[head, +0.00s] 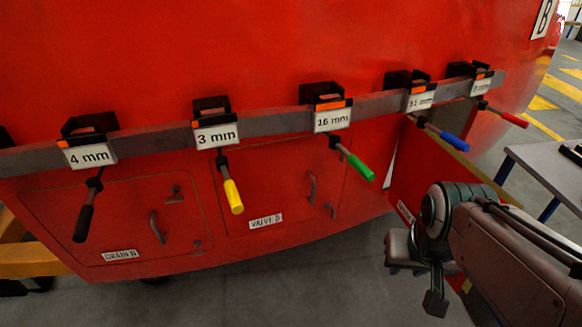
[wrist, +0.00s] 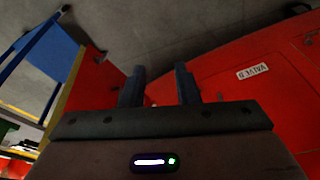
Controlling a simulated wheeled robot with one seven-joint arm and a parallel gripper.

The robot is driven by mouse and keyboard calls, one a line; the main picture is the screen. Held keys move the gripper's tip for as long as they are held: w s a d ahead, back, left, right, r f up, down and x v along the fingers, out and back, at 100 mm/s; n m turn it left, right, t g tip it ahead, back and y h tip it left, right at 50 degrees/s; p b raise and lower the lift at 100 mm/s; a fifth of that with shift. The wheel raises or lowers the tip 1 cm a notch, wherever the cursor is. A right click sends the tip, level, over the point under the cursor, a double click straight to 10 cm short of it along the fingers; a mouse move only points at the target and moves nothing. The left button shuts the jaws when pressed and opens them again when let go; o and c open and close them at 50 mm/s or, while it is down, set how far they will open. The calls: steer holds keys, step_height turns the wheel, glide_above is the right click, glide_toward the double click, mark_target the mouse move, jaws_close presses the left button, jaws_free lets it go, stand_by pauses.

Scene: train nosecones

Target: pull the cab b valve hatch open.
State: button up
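The hatch labelled VALVE B (head: 265,180) is a red panel low on the nosecone in the head view. It looks flush with the red body. The label (wrist: 253,70) shows upside down at the right of the wrist view. My gripper (wrist: 160,84) is open, with nothing between its two dark fingers.
Tools with coloured grips hang from a grey rail (head: 260,128) across the nosecone, the green one (head: 355,163) near the handle. Left is the DRAIN B hatch (head: 130,215). A red panel (head: 425,175) juts out near my wrist. A table (head: 545,165) stands right.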

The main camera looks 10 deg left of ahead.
steer(key=w+f+t+b, duration=0.3)
steer(key=w+f+b, duration=0.3)
steer(key=w+f, duration=0.15)
steer(key=n+t+y+b, duration=0.6)
steer(key=t+y+b, duration=0.35)
steer(key=b, duration=0.75)
glide_toward(312, 203)
step_height(312, 203, up, 5)
steer(key=s, duration=0.3)
steer(key=shift+h, duration=0.55)
steer(key=x, duration=0.4)
steer(key=b+x, duration=0.1)
steer(key=x, duration=0.3)
steer(key=d+x, duration=0.1)
steer(key=x, duration=0.4)
steer(key=shift+w, duration=0.25)
jaws_close()
